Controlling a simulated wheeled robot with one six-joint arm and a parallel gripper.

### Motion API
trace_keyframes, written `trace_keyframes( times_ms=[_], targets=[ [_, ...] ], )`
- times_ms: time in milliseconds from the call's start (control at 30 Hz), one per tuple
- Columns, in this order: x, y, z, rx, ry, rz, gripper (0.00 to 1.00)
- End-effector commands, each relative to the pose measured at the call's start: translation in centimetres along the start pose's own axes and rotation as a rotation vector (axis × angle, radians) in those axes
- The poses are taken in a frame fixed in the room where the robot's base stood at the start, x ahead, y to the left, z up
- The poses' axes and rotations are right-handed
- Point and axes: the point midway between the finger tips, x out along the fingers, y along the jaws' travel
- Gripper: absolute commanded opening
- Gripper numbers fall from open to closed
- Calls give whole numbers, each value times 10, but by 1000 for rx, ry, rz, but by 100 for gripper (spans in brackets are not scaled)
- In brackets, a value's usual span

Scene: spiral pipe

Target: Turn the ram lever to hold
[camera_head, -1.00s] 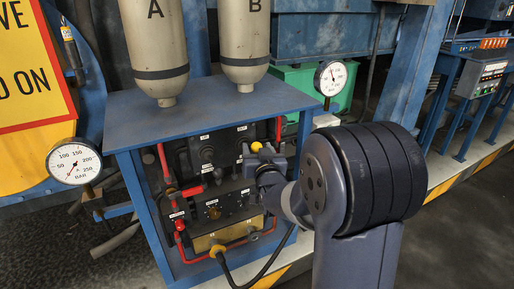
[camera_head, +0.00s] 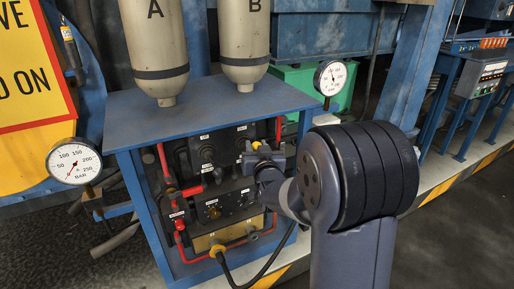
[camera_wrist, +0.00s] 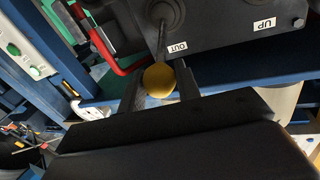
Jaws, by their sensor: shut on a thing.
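The lever ends in a yellow ball knob (camera_wrist: 160,80) on a dark rod that comes from a black valve block (camera_wrist: 220,22). In the wrist view my gripper (camera_wrist: 161,84) has one finger on each side of the knob and is shut on it. A label reading OUT sits beside the rod, and one reading UP is farther right. In the head view the knob (camera_head: 257,145) shows small at the upper right of the valve panel (camera_head: 222,207), with my gripper (camera_head: 258,156) at it. My wrist hides part of the panel's right side.
A blue cabinet (camera_head: 205,105) frames the panel, with two tanks marked A (camera_head: 155,50) and B (camera_head: 245,40) on top. Red pipes (camera_head: 177,225) and a black hose (camera_head: 240,280) run in front. Gauges stand left (camera_head: 73,163) and right (camera_head: 331,77). The floor at right is clear.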

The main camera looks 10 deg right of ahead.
Motion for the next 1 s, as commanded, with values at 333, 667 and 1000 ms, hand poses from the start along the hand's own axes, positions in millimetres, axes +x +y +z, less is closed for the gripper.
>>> trace_keyframes(
  times_ms=[333, 667, 1000],
  targets=[
    [0, 0, 2, 1, 3, 0, 0],
    [-2, 2, 15, 21, 80, -7, 0],
    [-5, 4, 25, 45, 172, -16, 0]
  ],
)
